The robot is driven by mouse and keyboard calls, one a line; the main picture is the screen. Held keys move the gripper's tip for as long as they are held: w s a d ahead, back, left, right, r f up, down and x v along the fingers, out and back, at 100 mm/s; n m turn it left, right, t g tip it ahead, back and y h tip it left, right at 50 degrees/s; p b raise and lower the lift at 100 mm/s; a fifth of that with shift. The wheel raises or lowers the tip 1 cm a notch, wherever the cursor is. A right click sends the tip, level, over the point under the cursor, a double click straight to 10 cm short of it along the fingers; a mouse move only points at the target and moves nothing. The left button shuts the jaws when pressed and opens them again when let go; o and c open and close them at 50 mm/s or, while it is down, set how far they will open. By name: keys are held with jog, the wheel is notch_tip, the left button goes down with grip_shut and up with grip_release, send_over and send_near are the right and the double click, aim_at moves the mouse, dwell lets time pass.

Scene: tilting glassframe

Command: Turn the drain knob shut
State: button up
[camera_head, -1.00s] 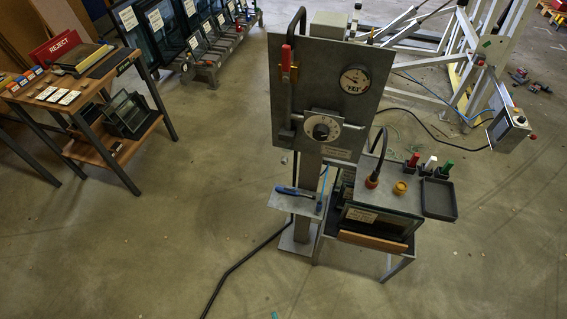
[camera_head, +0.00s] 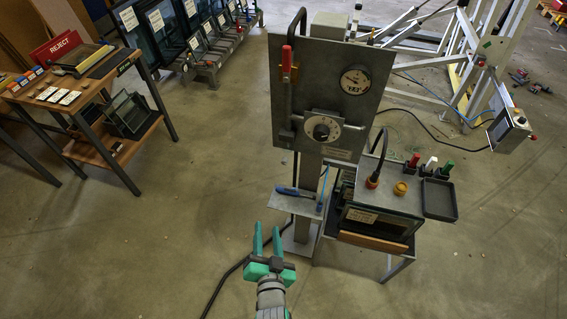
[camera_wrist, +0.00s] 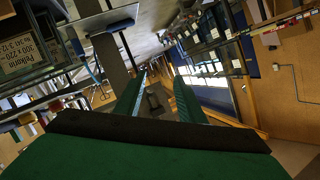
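A grey upright panel (camera_head: 330,75) stands on a post and carries a black round knob (camera_head: 322,131) on a white dial plate. A yellow round knob (camera_head: 400,188) sits on top of the grey box at the lower right. No readable label shows which one is the drain knob. My gripper (camera_head: 267,232) is at the bottom centre, below and left of both knobs, touching neither. Its two green fingers are apart and nothing shows between them. The open fingers also show in the wrist view (camera_wrist: 158,80), where I cannot make out either knob.
The panel also carries a gauge (camera_head: 354,80) and a red-handled lever (camera_head: 287,60). A blue-handled tool (camera_head: 292,191) lies on the small shelf below. A black tray (camera_head: 438,199) and coloured holders stand beside the box. A black hose (camera_head: 232,270) crosses the floor.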

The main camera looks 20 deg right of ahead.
aim_at(283, 163)
jog(key=w+d+r+m+h, duration=0.2)
jog(key=w+d+r+m, duration=0.35)
jog(key=w+d, duration=0.4)
jog(key=shift+g, duration=0.4)
jog(key=x, duration=0.3)
jog(key=a+x, duration=0.1)
jog(key=x, duration=0.3)
jog(key=w+x, duration=0.1)
jog(key=x, duration=0.3)
jog(key=shift+w+a+r, duration=0.15)
jog(key=shift+a+r, duration=0.1)
jog(key=shift+r, duration=0.05)
grip_shut()
